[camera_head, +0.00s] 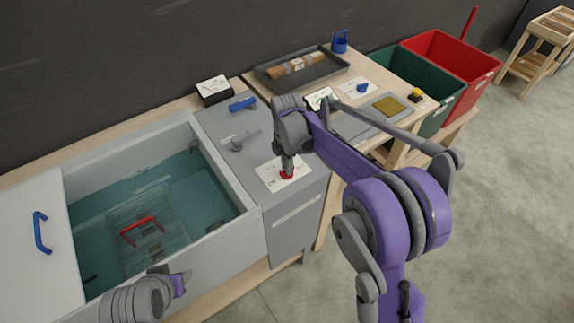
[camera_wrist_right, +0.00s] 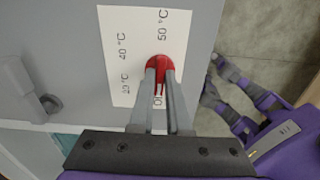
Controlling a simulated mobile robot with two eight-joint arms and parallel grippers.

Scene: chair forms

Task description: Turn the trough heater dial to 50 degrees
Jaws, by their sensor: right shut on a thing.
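The red heater dial (camera_head: 287,175) sits on a white label (camera_head: 270,180) on top of the grey heater box beside the trough. In the right wrist view the dial (camera_wrist_right: 157,62) has 50 °C printed above it, 40 °C to the upper left, and another mark at the lower left. My right gripper (camera_head: 287,163) reaches down from above, its fingers shut on the dial. The fingers cover much of the dial, so I cannot tell exactly where it points. My left gripper (camera_head: 172,280) is at the bottom left, over the trough's front edge; its jaw opening is unclear.
The water trough (camera_head: 245,228) holds a wire rack with a red handle (camera_head: 142,228). A white lid with a blue handle (camera_head: 40,232) is at the left. A wooden table with a dark tray (camera_head: 330,78) stands behind, with green (camera_head: 440,85) and red bins (camera_head: 470,65) beyond.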

